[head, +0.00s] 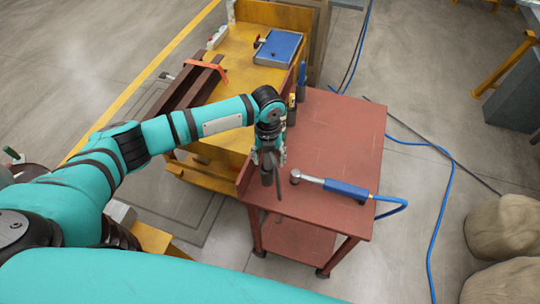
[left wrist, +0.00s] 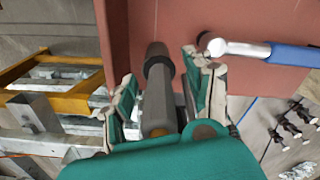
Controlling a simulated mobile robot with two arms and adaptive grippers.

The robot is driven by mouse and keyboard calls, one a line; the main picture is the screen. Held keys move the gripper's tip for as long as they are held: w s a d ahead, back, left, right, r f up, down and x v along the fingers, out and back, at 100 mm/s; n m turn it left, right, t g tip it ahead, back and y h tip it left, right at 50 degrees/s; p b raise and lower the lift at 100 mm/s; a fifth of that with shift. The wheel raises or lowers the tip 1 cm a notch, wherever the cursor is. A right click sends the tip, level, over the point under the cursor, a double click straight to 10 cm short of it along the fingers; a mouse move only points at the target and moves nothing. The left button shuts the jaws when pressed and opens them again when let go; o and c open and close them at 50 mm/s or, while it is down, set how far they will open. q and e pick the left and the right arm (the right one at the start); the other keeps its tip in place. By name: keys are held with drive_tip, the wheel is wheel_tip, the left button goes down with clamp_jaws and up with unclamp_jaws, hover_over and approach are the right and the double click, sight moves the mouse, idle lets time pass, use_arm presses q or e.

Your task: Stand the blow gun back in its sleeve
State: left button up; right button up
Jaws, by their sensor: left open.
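My left gripper (head: 268,158) is over the left edge of the red cart, pointing down, with its fingers apart. In the left wrist view a dark grey barrel with a black collar (left wrist: 158,67) lies between the fingertips of the open left gripper (left wrist: 160,75). Its lower end in that view has a bit of orange near my palm. Gaps show beside the barrel. In the head view a dark cylinder (head: 267,178) and a thin grey rod (head: 279,187) show below the gripper. I cannot tell which parts are blow gun and which sleeve. My right gripper is not visible.
A blue-handled tool with a chrome head (head: 345,188) lies on the cart, its blue hose running off the right edge. A black-and-yellow upright item (head: 292,110) and a blue one (head: 302,78) stand farther back. The cart's middle (head: 345,135) is clear.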

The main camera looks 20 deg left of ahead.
use_arm(q)
drive_tip(key=shift+a, duration=0.1)
drive_tip(key=shift+r, duration=4.05)
drive_tip(key=shift+r, duration=0.1)
